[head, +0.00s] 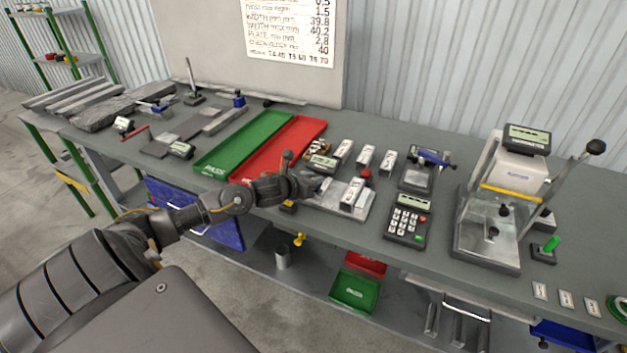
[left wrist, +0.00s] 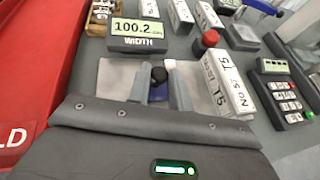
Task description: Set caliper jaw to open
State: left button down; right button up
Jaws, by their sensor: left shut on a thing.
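A width gauge with a lit display reading 100.2 (left wrist: 137,30) stands just beyond my left gripper; its display also shows in the head view (head: 322,162). A pale metal base plate (head: 334,198) lies beside it. My left gripper (left wrist: 166,88) reaches over this plate, its two fingers close together. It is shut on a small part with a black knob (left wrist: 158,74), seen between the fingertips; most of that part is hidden. I cannot make out the caliper jaw's shape or setting. My right gripper is not in view.
A white block marked T5 (left wrist: 228,88) and a red knob (left wrist: 209,39) are close on the right. The red tray (head: 284,148) and green tray (head: 245,142) lie to the left. A keypad (head: 408,220) and a press-like tester (head: 500,205) stand further right.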

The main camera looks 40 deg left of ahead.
pick_arm(q)
jog(key=c, duration=1.3)
grip_release()
jog(key=shift+a, duration=0.3)
jog(key=shift+o, duration=0.2)
jog(key=shift+d, duration=0.1)
jog(key=shift+s, duration=0.15)
jog(key=shift+s+r, duration=0.1)
jog(key=shift+s, duration=0.2)
jog(key=b+v, duration=0.2)
jog(key=v, duration=0.5)
jog(key=shift+s, duration=0.45)
jog(key=shift+r+b+v, duration=0.2)
jog(key=shift+b+v, duration=0.15)
jog(key=shift+v, duration=0.75)
jog(key=shift+w, duration=0.1)
